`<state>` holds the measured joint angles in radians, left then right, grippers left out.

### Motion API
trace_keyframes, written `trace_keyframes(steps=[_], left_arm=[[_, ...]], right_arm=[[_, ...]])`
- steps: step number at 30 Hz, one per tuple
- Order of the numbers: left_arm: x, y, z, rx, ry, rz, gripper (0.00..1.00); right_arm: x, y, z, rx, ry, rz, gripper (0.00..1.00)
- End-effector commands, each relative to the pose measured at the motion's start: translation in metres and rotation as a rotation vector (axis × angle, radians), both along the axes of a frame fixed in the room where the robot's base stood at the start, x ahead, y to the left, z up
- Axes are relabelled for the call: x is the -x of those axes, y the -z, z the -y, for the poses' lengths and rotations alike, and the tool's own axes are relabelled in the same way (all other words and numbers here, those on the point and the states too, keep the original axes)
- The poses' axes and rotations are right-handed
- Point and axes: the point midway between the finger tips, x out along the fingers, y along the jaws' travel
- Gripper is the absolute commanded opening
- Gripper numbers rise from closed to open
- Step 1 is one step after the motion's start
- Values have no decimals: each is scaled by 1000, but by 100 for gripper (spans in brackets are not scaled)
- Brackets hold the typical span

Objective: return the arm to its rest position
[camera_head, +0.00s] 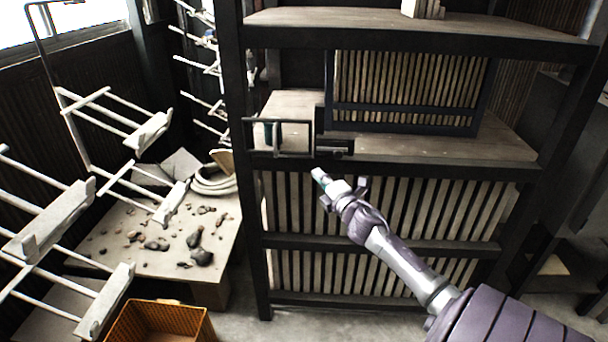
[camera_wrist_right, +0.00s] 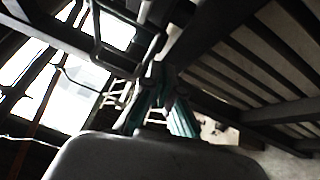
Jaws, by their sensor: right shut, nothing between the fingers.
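My right arm comes in from the lower right in the head view. Its gripper (camera_head: 319,174) is shut and empty, in front of the dark shelf rack and just below the edge of its middle shelf. In the right wrist view the gripper's green-and-dark fingers (camera_wrist_right: 158,80) come together at the tips with nothing between them. My left arm and gripper do not show.
A dark rectangular bracket (camera_head: 281,153) sticks out at the middle shelf, close above my right gripper. White hanger racks (camera_head: 60,220) fill the left. A low table (camera_head: 120,225) with scattered stones and a yellow crate (camera_head: 200,326) stand at the lower left.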

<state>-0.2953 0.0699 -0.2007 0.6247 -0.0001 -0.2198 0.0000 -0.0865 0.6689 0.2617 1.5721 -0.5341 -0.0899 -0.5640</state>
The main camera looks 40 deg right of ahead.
Motion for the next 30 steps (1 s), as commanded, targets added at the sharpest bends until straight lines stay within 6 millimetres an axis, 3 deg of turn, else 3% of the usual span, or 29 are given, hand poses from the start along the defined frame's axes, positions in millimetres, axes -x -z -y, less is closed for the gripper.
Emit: trace_keyframes(steps=[9, 11, 13, 17, 20, 24, 30], left_arm=[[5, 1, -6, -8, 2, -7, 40], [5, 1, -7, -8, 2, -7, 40], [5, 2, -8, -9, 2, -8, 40], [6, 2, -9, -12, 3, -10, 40], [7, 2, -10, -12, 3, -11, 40], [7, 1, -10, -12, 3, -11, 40], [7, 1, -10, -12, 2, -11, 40]], right_arm=[[5, 2, 3, -5, 0, -2, 0], [6, 11, 3, -23, 4, -13, 0], [9, 33, 2, -68, 13, -38, 0], [24, 110, -2, -229, 54, -128, 0], [45, 184, -14, -384, 99, -213, 0], [86, 281, -41, -590, 178, -332, 0], [164, 402, -97, -853, 314, -498, 0]])
